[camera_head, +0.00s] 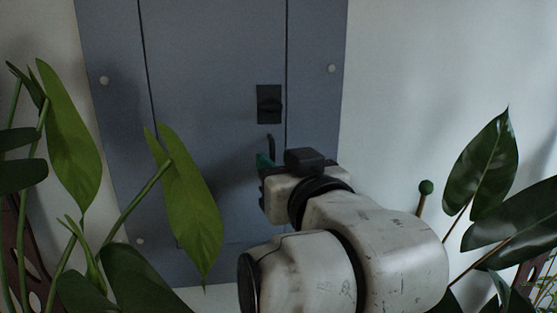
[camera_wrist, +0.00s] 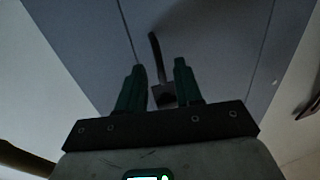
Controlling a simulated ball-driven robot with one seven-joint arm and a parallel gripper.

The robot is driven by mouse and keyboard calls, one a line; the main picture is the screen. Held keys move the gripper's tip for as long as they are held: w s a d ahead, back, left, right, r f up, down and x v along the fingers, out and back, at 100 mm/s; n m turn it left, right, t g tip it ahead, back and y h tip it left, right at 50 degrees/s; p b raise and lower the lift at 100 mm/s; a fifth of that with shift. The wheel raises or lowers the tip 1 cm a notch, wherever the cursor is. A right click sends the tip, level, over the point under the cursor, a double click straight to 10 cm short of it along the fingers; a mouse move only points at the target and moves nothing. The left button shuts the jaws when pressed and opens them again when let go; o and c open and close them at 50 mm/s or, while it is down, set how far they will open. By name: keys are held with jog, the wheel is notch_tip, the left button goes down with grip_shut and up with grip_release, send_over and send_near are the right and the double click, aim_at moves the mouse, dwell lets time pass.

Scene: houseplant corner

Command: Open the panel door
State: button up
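The blue-grey panel door (camera_head: 210,60) is flush in its frame between two dark vertical seams and looks closed. A black latch plate (camera_head: 269,92) sits near its right seam, with a thin dark lever (camera_head: 271,147) below it. In the wrist view the lever (camera_wrist: 156,55) runs from a dark square block (camera_wrist: 163,95) across the door (camera_wrist: 200,35). My gripper (camera_head: 264,163) is in front of the door, just below the plate. In the wrist view its green fingers (camera_wrist: 159,82) are apart, with the block and lever between them. Contact with either finger cannot be told.
Leafy plants stand close in front on the left (camera_head: 190,205) and on the right (camera_head: 484,165), flanking my arm. One left leaf overlaps the door's lower part. A green-tipped stake (camera_head: 426,187) stands at right. The wall (camera_head: 410,80) right of the panel is bare.

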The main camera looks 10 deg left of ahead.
jog(key=shift+w+a, duration=0.2)
jog(key=shift+w, duration=0.1)
jog(key=shift+c, duration=0.2)
grip_shut()
dwell(1.1)
